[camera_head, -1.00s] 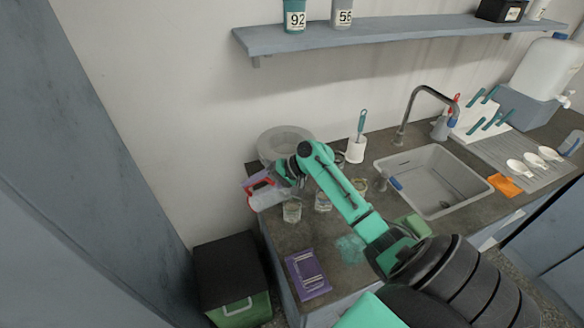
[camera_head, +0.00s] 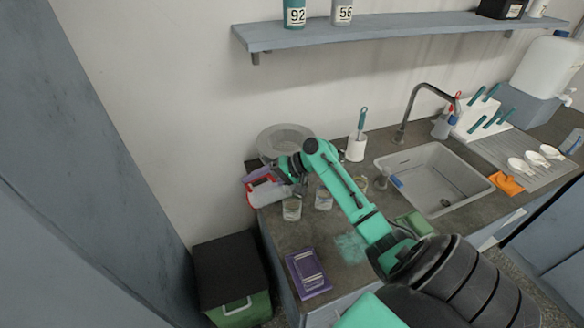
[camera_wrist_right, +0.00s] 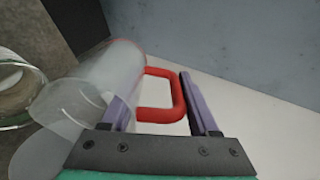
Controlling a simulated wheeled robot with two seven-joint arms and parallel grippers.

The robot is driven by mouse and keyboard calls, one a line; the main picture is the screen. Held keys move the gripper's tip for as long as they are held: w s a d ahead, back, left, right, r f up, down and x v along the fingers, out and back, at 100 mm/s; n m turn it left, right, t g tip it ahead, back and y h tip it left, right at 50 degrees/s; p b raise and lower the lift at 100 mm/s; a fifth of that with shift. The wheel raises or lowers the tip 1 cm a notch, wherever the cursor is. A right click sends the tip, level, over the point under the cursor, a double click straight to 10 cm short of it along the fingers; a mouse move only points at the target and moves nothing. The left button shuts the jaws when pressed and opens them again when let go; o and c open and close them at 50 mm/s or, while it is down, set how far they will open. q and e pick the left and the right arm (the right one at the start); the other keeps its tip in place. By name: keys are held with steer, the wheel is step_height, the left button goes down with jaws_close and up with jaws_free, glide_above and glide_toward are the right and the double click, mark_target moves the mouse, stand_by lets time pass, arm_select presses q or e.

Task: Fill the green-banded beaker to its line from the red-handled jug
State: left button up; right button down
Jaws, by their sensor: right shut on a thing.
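The clear jug (camera_head: 266,192) with a red handle is at the left end of the counter, held by my right gripper (camera_head: 283,174). In the right wrist view, the red handle (camera_wrist_right: 178,95) lies between the two purple fingers of the gripper (camera_wrist_right: 160,105), and the jug's body (camera_wrist_right: 95,85) is to its left, looking tilted. Several clear beakers stand nearby: a front left one (camera_head: 291,209), a middle one (camera_head: 323,199) and one partly behind my arm. A glass vessel (camera_wrist_right: 14,88) shows at the wrist view's left edge. My left gripper is not in view.
A round grey dish (camera_head: 285,137) is behind the jug. A white holder with a brush (camera_head: 356,148) and the sink (camera_head: 435,180) are to the right. A purple item (camera_head: 308,273) lies at the counter's front.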

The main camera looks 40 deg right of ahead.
steer(key=shift+s+d+r+t+y+b, duration=0.15)
steer(key=shift+r+t+y+b, duration=0.2)
steer(key=shift+b, duration=0.3)
stand_by(0.7)
steer(key=shift+s+d+t+y+b, duration=0.35)
steer(key=shift+y+b, duration=0.3)
steer(key=shift+b, duration=1.2)
stand_by(2.5)
